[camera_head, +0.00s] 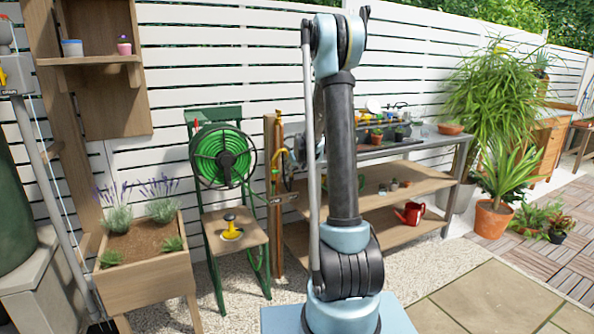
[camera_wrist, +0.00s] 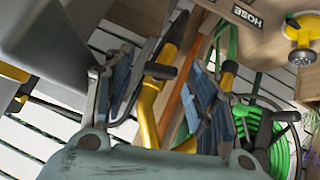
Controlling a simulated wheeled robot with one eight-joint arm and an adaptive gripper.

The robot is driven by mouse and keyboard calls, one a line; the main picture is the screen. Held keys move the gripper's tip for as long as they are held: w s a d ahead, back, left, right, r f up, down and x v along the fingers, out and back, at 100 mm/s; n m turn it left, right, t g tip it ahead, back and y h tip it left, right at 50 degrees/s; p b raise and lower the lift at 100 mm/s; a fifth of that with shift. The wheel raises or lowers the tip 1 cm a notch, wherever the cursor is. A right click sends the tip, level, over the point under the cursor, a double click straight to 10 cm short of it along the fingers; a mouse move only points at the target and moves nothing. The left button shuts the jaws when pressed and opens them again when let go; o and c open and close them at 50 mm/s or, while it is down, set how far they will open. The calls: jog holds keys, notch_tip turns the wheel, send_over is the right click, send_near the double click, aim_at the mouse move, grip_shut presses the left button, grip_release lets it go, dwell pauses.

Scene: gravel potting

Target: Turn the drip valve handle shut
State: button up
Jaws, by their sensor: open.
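In the wrist view, which is turned upside down, a yellow pipe (camera_wrist: 150,105) with a dark lever handle (camera_wrist: 160,71) shows between my gripper's fingers. My gripper (camera_wrist: 164,82) is open, with one finger on each side of this pipe. I cannot tell whether a finger touches the handle. A second yellow fitting with a dark handle (camera_wrist: 246,97) shows beyond the right finger. A HOSE label (camera_wrist: 247,16) is on the wood nearby. I cannot tell which handle is the drip valve's.
A green hose reel (camera_head: 222,156) stands left of the post, with a yellow sprinkler (camera_head: 231,229) on its wooden seat. A planter box (camera_head: 148,285) is further left. The potting bench (camera_head: 425,144) is behind my arm. Paving at lower right is clear.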

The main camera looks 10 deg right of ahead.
jog(key=shift+w+f, duration=0.1)
jog(key=shift+f, duration=0.05)
jog(key=c, duration=1)
jog(key=shift+c, duration=0.2)
jog(key=shift+w+d+m+g+y, duration=0.1)
jog(key=shift+d+m+g+y, duration=0.15)
jog(key=shift+y, duration=0.35)
jog(key=shift+m+g+y, duration=0.15)
jog(key=shift+m+y, duration=0.2)
jog(key=shift+y, duration=0.25)
